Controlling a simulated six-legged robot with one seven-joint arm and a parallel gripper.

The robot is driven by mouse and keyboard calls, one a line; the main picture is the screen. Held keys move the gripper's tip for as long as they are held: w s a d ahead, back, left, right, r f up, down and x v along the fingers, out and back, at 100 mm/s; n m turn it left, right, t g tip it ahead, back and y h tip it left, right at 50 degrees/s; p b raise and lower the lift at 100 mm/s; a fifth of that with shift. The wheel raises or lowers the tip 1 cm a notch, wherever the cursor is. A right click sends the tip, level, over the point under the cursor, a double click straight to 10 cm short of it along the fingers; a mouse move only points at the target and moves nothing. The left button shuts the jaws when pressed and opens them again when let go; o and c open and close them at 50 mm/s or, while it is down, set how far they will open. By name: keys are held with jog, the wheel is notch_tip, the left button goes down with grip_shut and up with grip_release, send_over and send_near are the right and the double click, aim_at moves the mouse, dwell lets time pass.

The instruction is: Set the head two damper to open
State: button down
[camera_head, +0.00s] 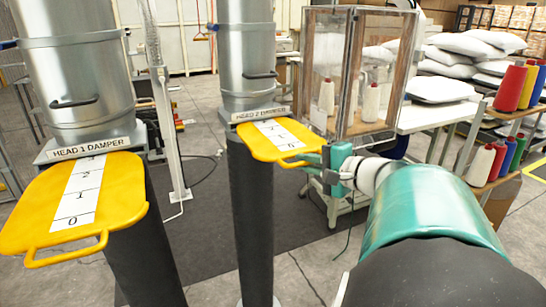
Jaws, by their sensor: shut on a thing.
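The head two damper is a yellow slide plate (255,148) sticking out under the grey duct labelled "HEAD 2 DAMPER" (259,114). It carries a white scale strip (280,134) with marks too small to read surely. Its handle loop (298,163) is at the near right edge. My teal gripper (312,164) comes in from the right and is shut on this handle. The fingertips are small, and they partly hide the handle's right end. The plate sits roughly level, with much of it out of the slot.
The head one damper plate (40,208), also yellow and drawn out, is at the left under its duct (75,80). Dark pipes (252,230) stand below both. A glass-sided cabinet (345,70) and a rack with thread cones (510,88) stand behind my arm.

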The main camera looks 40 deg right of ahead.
jog(key=shift+s+f, duration=0.1)
jog(key=shift+s, duration=0.05)
jog(key=c, duration=1.8)
grip_release()
jog(key=shift+s, duration=0.1)
jog(key=o, duration=0.3)
jog(key=shift+s, duration=0.3)
jog(key=shift+w, duration=0.45)
jog(key=v, duration=1.3)
jog(key=shift+s, duration=0.35)
